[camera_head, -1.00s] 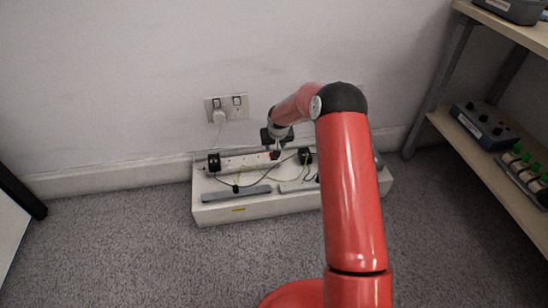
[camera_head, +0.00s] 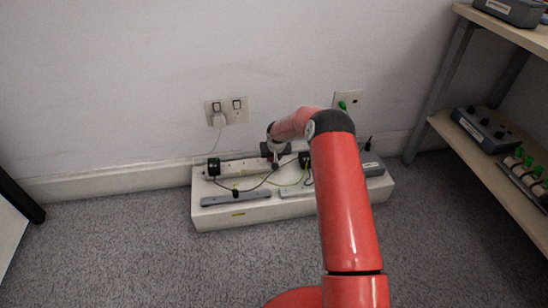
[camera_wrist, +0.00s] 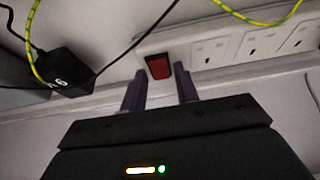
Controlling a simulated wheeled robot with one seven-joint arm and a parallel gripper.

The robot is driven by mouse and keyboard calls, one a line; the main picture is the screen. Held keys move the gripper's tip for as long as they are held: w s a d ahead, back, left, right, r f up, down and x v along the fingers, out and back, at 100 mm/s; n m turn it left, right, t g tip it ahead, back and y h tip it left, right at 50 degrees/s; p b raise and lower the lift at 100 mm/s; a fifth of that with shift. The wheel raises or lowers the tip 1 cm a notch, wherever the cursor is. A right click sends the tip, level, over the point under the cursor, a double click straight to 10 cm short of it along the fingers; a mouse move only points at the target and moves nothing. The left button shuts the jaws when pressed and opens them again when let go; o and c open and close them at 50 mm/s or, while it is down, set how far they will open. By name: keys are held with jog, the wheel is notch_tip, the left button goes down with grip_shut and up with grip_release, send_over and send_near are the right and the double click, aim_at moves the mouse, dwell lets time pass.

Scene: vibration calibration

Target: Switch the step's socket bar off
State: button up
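The white socket bar (camera_head: 238,166) lies along the back of the white step (camera_head: 262,214) against the wall. In the wrist view the bar (camera_wrist: 240,47) shows its outlets and a red rocker switch (camera_wrist: 158,67) near its end. My gripper (camera_head: 275,163) is low over the bar. In the wrist view my gripper (camera_wrist: 160,88) has its two dark fingers apart, one to each side below the switch, with nothing between them. I cannot tell whether a fingertip touches the bar. In the head view the gripper hides the switch.
Black plugs (camera_head: 214,167) and yellow-green and black cables lie over the step. A grey bar (camera_head: 236,196) lies along its front. A double wall socket (camera_head: 226,111) holds a white plug above. A shelf unit (camera_head: 478,144) stands right. Carpet in front is clear.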

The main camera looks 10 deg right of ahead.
grip_shut()
jog(key=shift+w+r+g, duration=0.1)
jog(key=shift+w+g, duration=0.15)
jog(key=shift+g, duration=0.05)
jog(key=shift+w+g, duration=0.15)
jog(key=shift+g, duration=0.45)
jog(key=shift+w+g+b, duration=0.1)
jog(key=shift+g+b, duration=0.3)
jog(key=shift+g, duration=0.1)
jog(key=shift+r, duration=0.1)
jog(key=shift+o, duration=1.6)
grip_release()
notch_tip(320, 180, up, 8)
jog(key=s+p, duration=0.1)
jog(key=shift+f, duration=0.2)
